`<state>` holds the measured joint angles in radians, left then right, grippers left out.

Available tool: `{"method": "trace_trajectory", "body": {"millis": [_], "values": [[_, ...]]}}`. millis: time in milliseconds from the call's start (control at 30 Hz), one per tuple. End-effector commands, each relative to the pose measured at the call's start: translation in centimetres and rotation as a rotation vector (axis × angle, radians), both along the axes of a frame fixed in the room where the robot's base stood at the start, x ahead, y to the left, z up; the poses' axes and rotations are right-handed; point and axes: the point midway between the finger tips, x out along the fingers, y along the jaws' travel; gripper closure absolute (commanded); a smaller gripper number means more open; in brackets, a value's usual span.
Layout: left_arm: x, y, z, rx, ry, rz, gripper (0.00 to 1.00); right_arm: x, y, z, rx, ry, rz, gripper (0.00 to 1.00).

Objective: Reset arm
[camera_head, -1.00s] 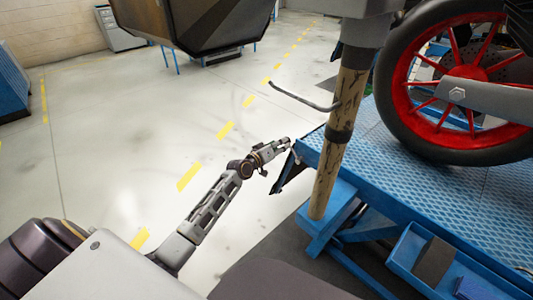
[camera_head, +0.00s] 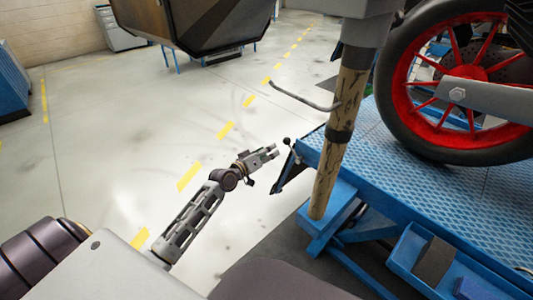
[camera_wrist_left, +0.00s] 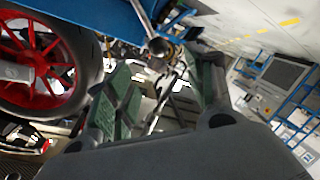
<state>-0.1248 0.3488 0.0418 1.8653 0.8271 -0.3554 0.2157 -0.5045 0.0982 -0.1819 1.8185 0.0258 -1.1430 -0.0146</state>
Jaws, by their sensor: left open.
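My left gripper (camera_head: 276,150) is at the middle of the head view, open and empty, its fingers pointing right. Just right of it is a small lever with a dark ball knob (camera_head: 286,140), at the near left corner of the blue lift platform (camera_head: 400,190). A small gap shows between fingertips and knob. In the left wrist view, the ball knob (camera_wrist_left: 160,47) and its grey rod (camera_wrist_left: 141,16) show ahead of the spread green-padded fingers (camera_wrist_left: 165,95). My right gripper is not in view.
A motorcycle wheel with red spokes (camera_head: 397,95) stands on the platform. A worn, wood-coloured pole (camera_head: 328,180) rises in front of the platform's left end, with a dark curved bar (camera_head: 300,98) beside it. Open floor (camera_head: 120,130) lies to the left.

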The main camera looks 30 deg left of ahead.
Motion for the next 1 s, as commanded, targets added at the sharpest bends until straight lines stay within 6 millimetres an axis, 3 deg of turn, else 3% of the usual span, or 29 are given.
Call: {"method": "trace_trajectory", "body": {"millis": [700, 867, 1000], "values": [[-0.1, 0.0, 0.0, 0.012, -0.002, -0.002, 0.46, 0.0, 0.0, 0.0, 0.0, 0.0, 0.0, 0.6], [-0.5, -0.5, -1.2, 0.057, 0.043, -0.034, 0.46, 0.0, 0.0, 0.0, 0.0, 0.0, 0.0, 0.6], [-1.2, -0.7, -3.4, 0.161, 0.121, -0.075, 0.46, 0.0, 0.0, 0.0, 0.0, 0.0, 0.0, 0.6]]}}
